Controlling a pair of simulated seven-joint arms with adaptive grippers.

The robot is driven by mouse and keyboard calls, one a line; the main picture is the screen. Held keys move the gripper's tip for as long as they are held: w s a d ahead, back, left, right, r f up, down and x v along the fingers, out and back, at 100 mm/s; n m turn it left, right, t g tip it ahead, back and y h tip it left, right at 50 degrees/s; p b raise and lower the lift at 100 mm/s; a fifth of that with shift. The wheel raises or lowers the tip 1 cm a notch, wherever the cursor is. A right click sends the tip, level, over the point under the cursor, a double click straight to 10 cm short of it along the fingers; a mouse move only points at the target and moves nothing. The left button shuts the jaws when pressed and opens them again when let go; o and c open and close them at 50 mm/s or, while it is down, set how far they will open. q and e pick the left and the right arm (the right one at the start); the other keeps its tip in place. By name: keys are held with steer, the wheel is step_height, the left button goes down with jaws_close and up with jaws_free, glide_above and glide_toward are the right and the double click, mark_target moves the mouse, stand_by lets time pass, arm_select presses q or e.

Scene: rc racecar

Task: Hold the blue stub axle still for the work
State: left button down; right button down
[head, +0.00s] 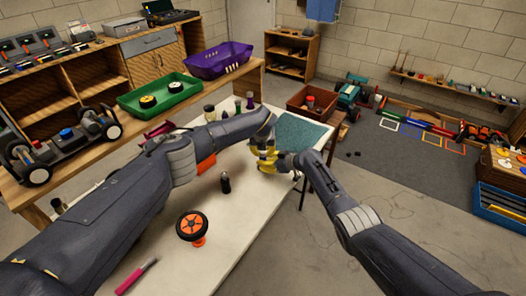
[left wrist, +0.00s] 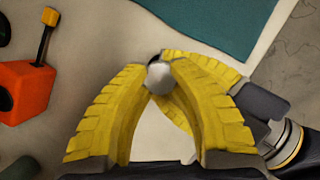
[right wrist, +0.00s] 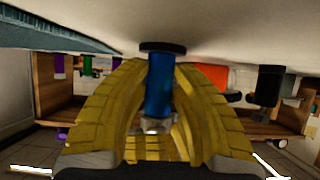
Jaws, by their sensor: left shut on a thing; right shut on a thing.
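The blue stub axle (right wrist: 158,88) shows in the right wrist view between the yellow fingers of my right gripper (head: 267,166), which is shut on it. A black disc (right wrist: 162,47) caps its end beside the pale tabletop. A silver piece (right wrist: 153,125) sits at its other end. My left gripper (head: 266,150) is shut on this silver piece (left wrist: 159,77), seen round and shiny between its fingertips in the left wrist view. I cannot tell whether the silver piece is separate from the axle. In the head view the fingers hide the axle.
The white table (head: 262,215) holds a black-and-orange wheel (head: 192,225), a dark bottle-like object (head: 225,183), a pink-handled tool (head: 137,276) and a teal mat (head: 299,133) close beyond the grippers. An orange block (left wrist: 25,92) stands left of the left gripper. The table's front middle is mostly clear.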

arm_select(q)
steer(key=m, duration=0.2)
steer(key=m+h, duration=0.1)
steer(key=m, duration=0.1)
steer(key=m+g+h, duration=0.1)
steer(key=m, duration=0.1)
steer(key=shift+a+f, duration=0.2)
steer(key=shift+a, duration=0.05)
steer(key=shift+a+m+g+h, duration=0.1)
steer(key=shift+m+g+h, duration=0.25)
steer(key=shift+m, duration=0.85)
steer(key=shift+m+g+h, duration=0.25)
steer(key=shift+m+h, duration=0.1)
steer(key=shift+m, duration=1.25)
steer(key=c, duration=1)
jaws_free()
steer(key=shift+w+r, duration=0.1)
steer(key=shift+r, duration=0.1)
steer(key=shift+a+r, duration=0.2)
steer(key=shift+r, duration=0.5)
steer(key=v, duration=1)
steer(key=shift+a, duration=0.2)
